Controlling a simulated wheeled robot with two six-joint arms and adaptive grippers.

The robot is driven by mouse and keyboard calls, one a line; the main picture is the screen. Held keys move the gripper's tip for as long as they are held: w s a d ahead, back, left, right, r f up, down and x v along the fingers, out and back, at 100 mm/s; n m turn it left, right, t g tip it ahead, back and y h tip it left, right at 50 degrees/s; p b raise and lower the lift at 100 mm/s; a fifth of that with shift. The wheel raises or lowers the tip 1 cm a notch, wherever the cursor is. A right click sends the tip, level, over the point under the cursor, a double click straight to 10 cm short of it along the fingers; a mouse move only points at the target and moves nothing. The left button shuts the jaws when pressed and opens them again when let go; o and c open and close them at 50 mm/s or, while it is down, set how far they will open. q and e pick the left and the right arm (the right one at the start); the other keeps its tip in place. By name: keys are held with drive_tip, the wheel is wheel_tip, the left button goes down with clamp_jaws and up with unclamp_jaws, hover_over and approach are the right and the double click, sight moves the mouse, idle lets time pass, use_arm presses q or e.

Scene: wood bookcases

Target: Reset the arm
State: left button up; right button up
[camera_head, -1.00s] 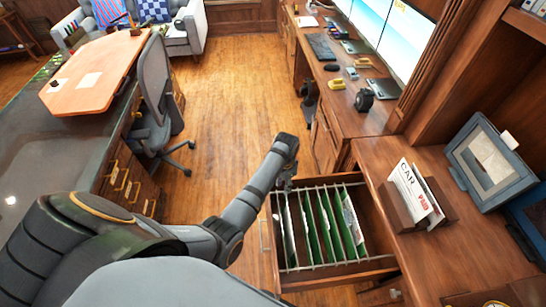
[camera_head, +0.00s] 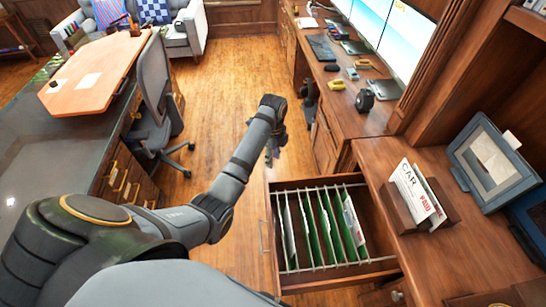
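My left arm comes in from the lower left and reaches up toward the middle of the view. My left gripper (camera_head: 270,156) hangs from the arm's end, above the wood floor and just beyond the upper left corner of the open drawer (camera_head: 268,240). It is small and dark, and I cannot tell whether its fingers are apart. I see nothing held in it. My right gripper is not in view.
The pulled-out drawer holds several green and white hanging files (camera_head: 325,228). A wood desk (camera_head: 385,150) with monitors and a letter holder (camera_head: 432,212) runs along the right. An office chair (camera_head: 155,105) and another desk (camera_head: 60,150) stand left. The floor between is clear.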

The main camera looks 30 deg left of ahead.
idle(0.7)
use_arm(q)
drive_tip(key=s+d+n+t, duration=0.2)
drive_tip(key=s+n+t, duration=0.2)
drive_tip(key=s+n, duration=1.65)
drive_tip(key=s+a+f+m+g+y, duration=0.1)
drive_tip(key=s+f, duration=0.1)
drive_tip(key=f, duration=1)
drive_tip(key=s+a+f+m+g, duration=0.1)
drive_tip(key=a+f, duration=0.1)
drive_tip(key=f, duration=1)
drive_tip(key=s+a+f, duration=0.1)
drive_tip(key=s+f, duration=1.7)
drive_tip(key=s, duration=0.1)
drive_tip(key=shift+s+g, duration=0.4)
